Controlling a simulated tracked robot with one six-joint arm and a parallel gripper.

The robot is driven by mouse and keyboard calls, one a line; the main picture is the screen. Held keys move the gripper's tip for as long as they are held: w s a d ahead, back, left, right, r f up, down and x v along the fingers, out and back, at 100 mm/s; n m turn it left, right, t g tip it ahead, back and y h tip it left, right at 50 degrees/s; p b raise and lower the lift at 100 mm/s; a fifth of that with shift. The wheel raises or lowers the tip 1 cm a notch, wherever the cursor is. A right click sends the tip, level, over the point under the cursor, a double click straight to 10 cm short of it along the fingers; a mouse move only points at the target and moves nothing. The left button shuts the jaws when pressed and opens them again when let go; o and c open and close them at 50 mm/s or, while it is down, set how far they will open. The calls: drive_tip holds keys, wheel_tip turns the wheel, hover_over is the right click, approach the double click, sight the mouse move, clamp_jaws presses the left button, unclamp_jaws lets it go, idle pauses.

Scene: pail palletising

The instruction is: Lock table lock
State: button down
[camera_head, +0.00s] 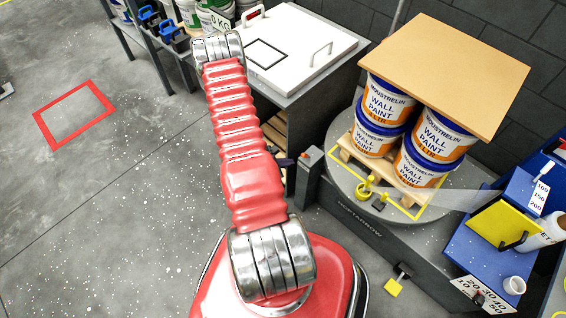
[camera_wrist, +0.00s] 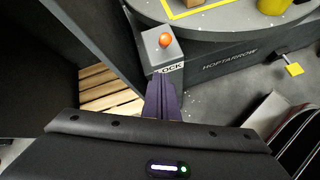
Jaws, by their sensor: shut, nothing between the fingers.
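The table lock is a grey post with an orange ball-shaped button on its top and a LOCK label. It stands at the edge of the round turntable (camera_head: 338,172), beside the white-topped cabinet. The lock (camera_head: 309,168) shows in the head view, and its button (camera_wrist: 165,40) is clear in the wrist view. My gripper (camera_wrist: 163,88) is shut and empty, its dark purple fingers pointing at the lock's front just below the LOCK label. The fingertips look close to the post; I cannot tell if they touch it. In the head view my arm hides most of my gripper.
Several wall paint pails (camera_head: 384,101) stand on a wooden pallet (camera_head: 350,152) on the turntable, with a brown board (camera_head: 446,70) on top. The white-topped cabinet (camera_head: 300,45) is left of the lock. A yellow pedal (camera_head: 393,287) sits low in front. Open floor lies left.

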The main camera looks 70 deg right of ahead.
sight(306, 156)
drive_tip(key=shift+s+d+r, duration=0.45)
drive_tip(key=shift+s+r, duration=0.05)
drive_tip(key=shift+s, duration=0.1)
drive_tip(key=shift+s+d+r, duration=0.4)
drive_tip(key=shift+s+r, duration=0.1)
drive_tip(key=shift+s, duration=0.1)
